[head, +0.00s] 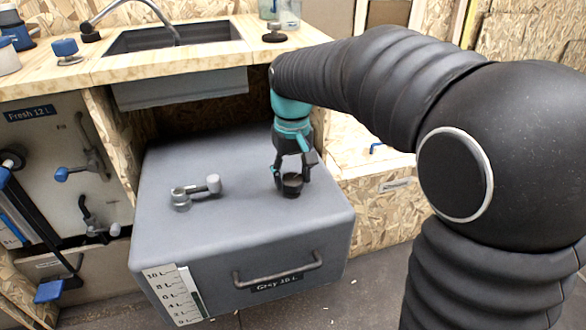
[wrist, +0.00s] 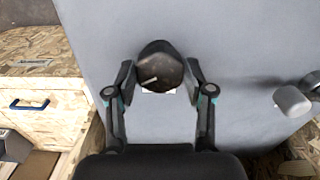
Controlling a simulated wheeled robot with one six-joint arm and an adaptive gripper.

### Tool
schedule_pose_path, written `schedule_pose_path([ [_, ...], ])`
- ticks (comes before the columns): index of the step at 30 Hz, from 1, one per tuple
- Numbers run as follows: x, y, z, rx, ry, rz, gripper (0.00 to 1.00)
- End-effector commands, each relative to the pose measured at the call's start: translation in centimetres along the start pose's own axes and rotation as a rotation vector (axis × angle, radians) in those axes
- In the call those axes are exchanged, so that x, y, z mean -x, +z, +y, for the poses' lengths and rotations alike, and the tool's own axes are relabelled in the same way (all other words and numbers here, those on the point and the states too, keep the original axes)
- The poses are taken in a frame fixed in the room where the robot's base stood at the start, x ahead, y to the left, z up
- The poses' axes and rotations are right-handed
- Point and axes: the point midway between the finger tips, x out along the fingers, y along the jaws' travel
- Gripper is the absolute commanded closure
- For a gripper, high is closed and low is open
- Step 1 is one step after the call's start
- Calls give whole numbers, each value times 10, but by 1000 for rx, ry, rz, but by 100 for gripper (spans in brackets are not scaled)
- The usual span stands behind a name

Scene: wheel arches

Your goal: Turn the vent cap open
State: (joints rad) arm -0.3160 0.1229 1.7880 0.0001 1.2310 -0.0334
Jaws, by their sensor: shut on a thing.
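The vent cap (head: 292,187) is a small dark round cap on top of the grey tank (head: 240,225), toward its right side. In the wrist view the cap (wrist: 158,68) shows a pale line on its top, pointing left and slightly down. My gripper (head: 291,180) reaches down from above and is shut on the cap. In the wrist view one finger of my gripper (wrist: 160,82) lies on each side of the cap. A pale patch below the cap is mostly hidden.
A grey lever valve (head: 196,191) stands on the tank left of the cap; its handle end (wrist: 292,100) shows at right in the wrist view. A worktop with a sink (head: 172,37) overhangs behind. The tank top between valve and cap is clear.

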Motion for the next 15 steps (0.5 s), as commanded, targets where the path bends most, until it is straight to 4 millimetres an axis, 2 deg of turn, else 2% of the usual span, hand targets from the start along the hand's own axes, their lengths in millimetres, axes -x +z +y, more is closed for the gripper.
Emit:
schedule_pose_path([
  [15, 1, 0, 0, -407, 0, 0, 82],
])
